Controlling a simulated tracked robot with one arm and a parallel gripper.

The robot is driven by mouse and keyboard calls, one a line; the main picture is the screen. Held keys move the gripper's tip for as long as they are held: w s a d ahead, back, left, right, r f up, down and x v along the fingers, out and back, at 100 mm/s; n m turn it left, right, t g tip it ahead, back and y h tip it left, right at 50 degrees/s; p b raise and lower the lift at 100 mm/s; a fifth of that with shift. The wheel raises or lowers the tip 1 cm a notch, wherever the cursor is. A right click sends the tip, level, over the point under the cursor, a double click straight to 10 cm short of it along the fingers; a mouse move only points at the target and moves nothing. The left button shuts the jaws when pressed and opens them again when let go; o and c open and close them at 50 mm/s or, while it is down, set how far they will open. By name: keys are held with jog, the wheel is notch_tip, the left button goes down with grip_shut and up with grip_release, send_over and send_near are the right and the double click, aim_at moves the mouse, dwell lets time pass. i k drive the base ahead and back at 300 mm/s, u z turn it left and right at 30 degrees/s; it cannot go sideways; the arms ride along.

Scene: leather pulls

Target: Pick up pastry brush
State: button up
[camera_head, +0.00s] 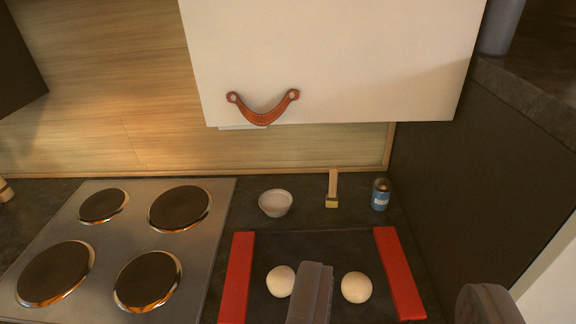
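The pastry brush (332,188) stands or lies on the dark countertop near the back wall, between a small white bowl and a blue shaker. It has a pale wooden handle and a yellowish lower end. My gripper (400,284) shows at the bottom of the view with its two grey fingers wide apart. It is open with nothing held between the fingers. It appears nearer to me than the brush, which is farther back and apart from it. My left finger hides part of the tray.
A dark tray with red handles (399,272) holds two pale round balls (356,287) in front of the brush. The bowl (275,203) and shaker (381,194) flank the brush. A cooktop (120,240) lies left. A white cabinet with a leather pull (264,112) hangs above; a dark side panel stands right.

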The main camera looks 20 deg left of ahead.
aim_at(332, 199)
jog(key=u, duration=0.3)
jog(key=i, duration=0.95)
jog(key=u, duration=0.05)
